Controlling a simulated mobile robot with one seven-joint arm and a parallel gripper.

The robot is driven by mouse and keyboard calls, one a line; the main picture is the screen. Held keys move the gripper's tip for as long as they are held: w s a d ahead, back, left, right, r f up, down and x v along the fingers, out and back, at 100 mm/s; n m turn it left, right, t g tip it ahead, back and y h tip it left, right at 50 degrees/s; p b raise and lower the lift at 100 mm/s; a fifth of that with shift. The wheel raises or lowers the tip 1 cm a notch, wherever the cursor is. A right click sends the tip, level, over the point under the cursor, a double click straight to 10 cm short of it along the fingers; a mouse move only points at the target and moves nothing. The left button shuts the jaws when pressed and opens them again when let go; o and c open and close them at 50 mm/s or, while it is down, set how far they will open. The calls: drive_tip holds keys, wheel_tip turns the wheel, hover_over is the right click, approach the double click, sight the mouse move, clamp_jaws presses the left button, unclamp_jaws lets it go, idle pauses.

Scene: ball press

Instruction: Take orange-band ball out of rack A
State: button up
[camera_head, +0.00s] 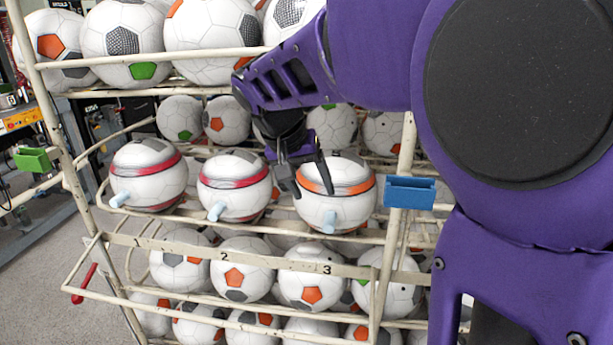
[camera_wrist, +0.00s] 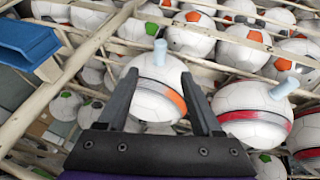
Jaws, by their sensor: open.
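The orange-band ball (camera_head: 345,205) is white with an orange band and a pale blue stub at its front. It sits at the right end of a row of three banded balls in the rack (camera_head: 250,265), above the number 3. My gripper (camera_head: 307,190) is open at the ball's upper left. In the wrist view the ball (camera_wrist: 152,78) shows between the two spread fingers (camera_wrist: 158,76), its stub pointing up. I cannot tell whether the fingers touch it.
Two red-band balls (camera_head: 234,185) (camera_head: 149,176) sit to the left in the same row. Soccer balls fill the shelves above, behind and below. A rack post with a blue holder (camera_head: 410,191) stands close on the right. A green holder (camera_head: 33,160) is at far left.

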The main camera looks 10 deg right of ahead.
sight(327, 221)
drive_tip(key=b+x, duration=0.1)
drive_tip(key=x, duration=1)
drive_tip(key=shift+f, duration=0.15)
drive_tip(key=shift+w+x, duration=0.1)
drive_tip(key=shift+x, duration=1.3)
drive_tip(key=shift+w+x, duration=0.15)
drive_tip(key=shift+x, duration=1.25)
clamp_jaws()
